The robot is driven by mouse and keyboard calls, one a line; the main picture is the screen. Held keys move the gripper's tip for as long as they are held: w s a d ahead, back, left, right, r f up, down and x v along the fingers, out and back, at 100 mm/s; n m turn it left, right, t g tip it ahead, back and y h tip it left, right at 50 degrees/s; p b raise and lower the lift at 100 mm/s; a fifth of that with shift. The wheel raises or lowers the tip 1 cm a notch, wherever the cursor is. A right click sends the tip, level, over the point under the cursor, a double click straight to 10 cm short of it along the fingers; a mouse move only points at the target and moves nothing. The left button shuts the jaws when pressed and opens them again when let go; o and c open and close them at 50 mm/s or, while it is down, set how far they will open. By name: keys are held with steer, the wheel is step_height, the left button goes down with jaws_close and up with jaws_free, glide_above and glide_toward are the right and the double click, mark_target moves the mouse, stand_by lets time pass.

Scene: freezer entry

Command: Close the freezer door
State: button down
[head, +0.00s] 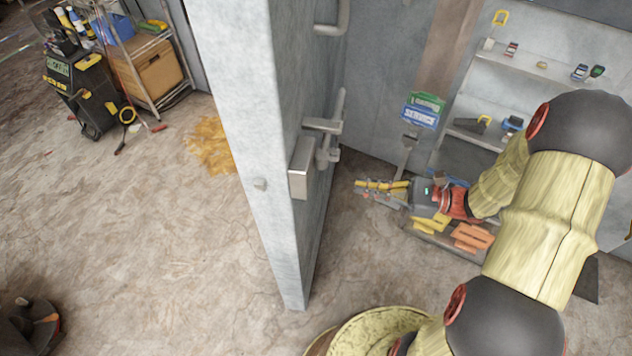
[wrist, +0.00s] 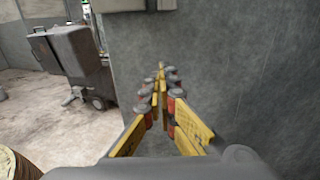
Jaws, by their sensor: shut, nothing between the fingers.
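The freezer door (head: 240,110) is a thick grey slab standing open, its narrow edge towards me. A metal latch with a handle (head: 325,140) is on its right face. My gripper (head: 358,187), with yellow fingers, is on the right of the door, at about latch height in the picture, pointing left at that face. A small gap shows between the fingertips and the door in the head view. In the wrist view my fingers (wrist: 160,75) are closed together and empty, with the grey door face (wrist: 230,80) behind them. The door's hinges are not visible.
Wall shelves (head: 515,65) with small items stand behind my arm. A round yellowish container (head: 375,325) is at the bottom. A black wheeled toolbox (head: 85,95) and a wire rack (head: 150,65) are at the far left. The floor left of the door is mostly clear, with an orange-yellow stain (head: 210,145).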

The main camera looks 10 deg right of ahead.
steer(key=b+x, duration=0.3)
steer(key=x, duration=0.9)
steer(key=shift+b, duration=0.3)
steer(key=shift+f, duration=0.1)
